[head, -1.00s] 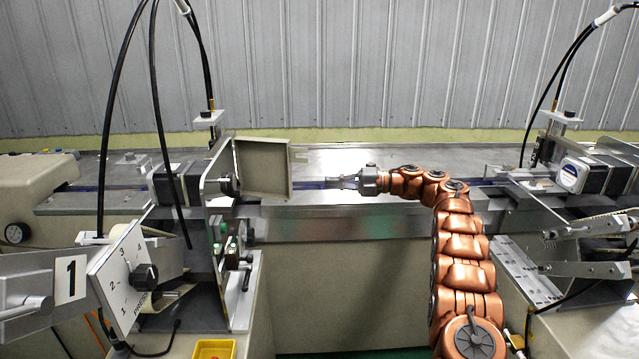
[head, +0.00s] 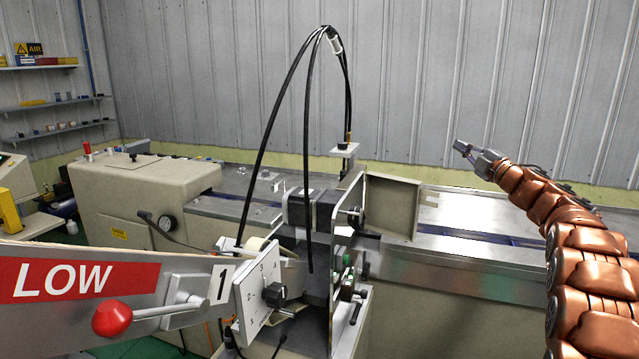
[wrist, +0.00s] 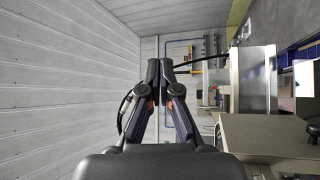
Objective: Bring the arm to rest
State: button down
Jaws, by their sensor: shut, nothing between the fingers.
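My gripper (head: 460,147) is at the right in the head view, raised above the metal bed of the machine and in front of the grey wall. It points left and slightly up, at the end of my copper-coloured arm. In the wrist view its two dark fingers (wrist: 166,68) meet at their tips, with nothing held between them. The arm comes up from the lower right edge of the head view, and its base is out of frame.
The wrapper machine (head: 470,262) spans the middle, with a raised beige flap (head: 388,203) and black hoses (head: 300,95) arching above. A LOW panel with a red-knobbed lever (head: 113,318) is at the lower left. Shelves (head: 48,100) hang at the far left. Space around my gripper is clear.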

jog(key=s+d+r+m+h, duration=0.2)
jog(key=s+r+m+h, duration=0.15)
jog(key=m+h, duration=0.75)
jog(key=s+a+f+m+g+h+p, duration=0.1)
jog(key=s+a+f+m+g+h, duration=0.2)
jog(key=s+f+m+g, duration=0.7)
jog(key=s+a+f+g+y, duration=0.1)
jog(key=s+a+f+g, duration=0.2)
jog(key=s, duration=1.4)
jog(key=s+a+f+g+y+p, duration=0.1)
jog(key=s+a+f+g, duration=0.3)
jog(key=s+a+f, duration=0.6)
jog(key=s+a+f+g+y, duration=0.3)
jog(key=s+a+f, duration=0.3)
jog(key=s, duration=1.9)
jog(key=shift+a+f, duration=0.35)
jog(key=shift+f, duration=0.4)
